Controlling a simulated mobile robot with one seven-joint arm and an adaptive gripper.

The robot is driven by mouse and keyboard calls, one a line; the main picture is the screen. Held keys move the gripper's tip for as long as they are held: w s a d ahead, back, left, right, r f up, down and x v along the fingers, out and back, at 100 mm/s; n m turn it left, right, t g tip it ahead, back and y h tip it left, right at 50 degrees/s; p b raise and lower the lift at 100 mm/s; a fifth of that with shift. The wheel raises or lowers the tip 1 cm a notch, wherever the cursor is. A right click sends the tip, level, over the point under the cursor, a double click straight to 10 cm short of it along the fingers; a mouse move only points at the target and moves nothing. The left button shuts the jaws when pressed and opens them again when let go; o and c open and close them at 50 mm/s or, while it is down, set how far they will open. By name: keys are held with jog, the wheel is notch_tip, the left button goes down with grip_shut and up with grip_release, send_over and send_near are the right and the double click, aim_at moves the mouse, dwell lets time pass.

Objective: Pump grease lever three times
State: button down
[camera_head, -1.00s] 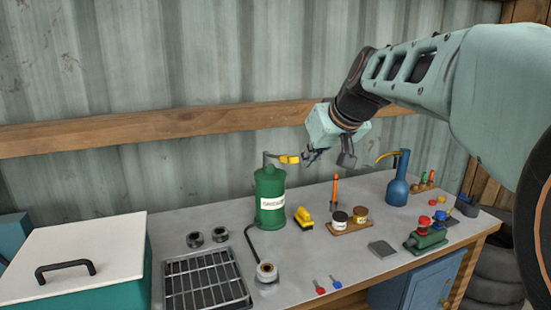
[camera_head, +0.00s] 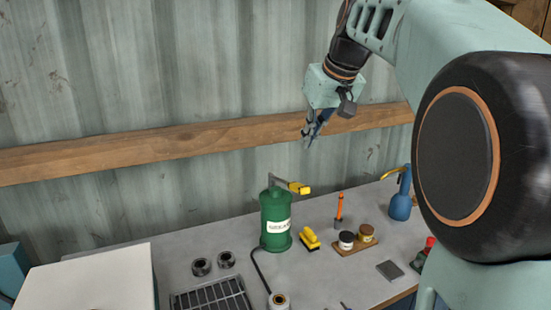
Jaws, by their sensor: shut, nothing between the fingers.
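The green grease canister (camera_head: 274,222) stands upright on the grey bench with a label on its front. Its lever, a grey bar with a yellow handle (camera_head: 300,188), sticks out to the right from the top and slopes slightly down. A black hose (camera_head: 256,272) runs from the canister toward a round fitting (camera_head: 278,300) at the bench's front. My gripper (camera_head: 308,141) hangs above the yellow handle, pointing down, clear of it. It is shut and holds nothing.
A yellow brush-like block (camera_head: 310,238), a rack with two jars (camera_head: 354,240), an orange-handled tool (camera_head: 340,208) and a blue oil can (camera_head: 400,198) stand to the right. A black grate (camera_head: 212,296) and a white-lidded box (camera_head: 85,280) lie left. The wall beam (camera_head: 180,140) runs behind.

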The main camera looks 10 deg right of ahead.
jog(key=shift+w+r, duration=0.3)
jog(key=shift+r, duration=0.35)
send_over(295, 184)
jog(key=f, duration=0.9)
jog(key=shift+s, duration=0.35)
jog(key=shift+s+d+f+b, duration=0.1)
jog(key=shift+s+f+b, duration=0.05)
jog(key=shift+f, duration=0.4)
jog(key=shift+s+d+f+b, duration=0.1)
jog(key=shift+s+f+b, duration=0.05)
jog(key=shift+f, duration=0.4)
jog(key=shift+s+d+f, duration=0.1)
jog(key=shift+s+f, duration=0.1)
jog(key=shift+f, duration=0.5)
jog(key=shift+f+b, duration=0.15)
jog(key=shift+b, duration=0.15)
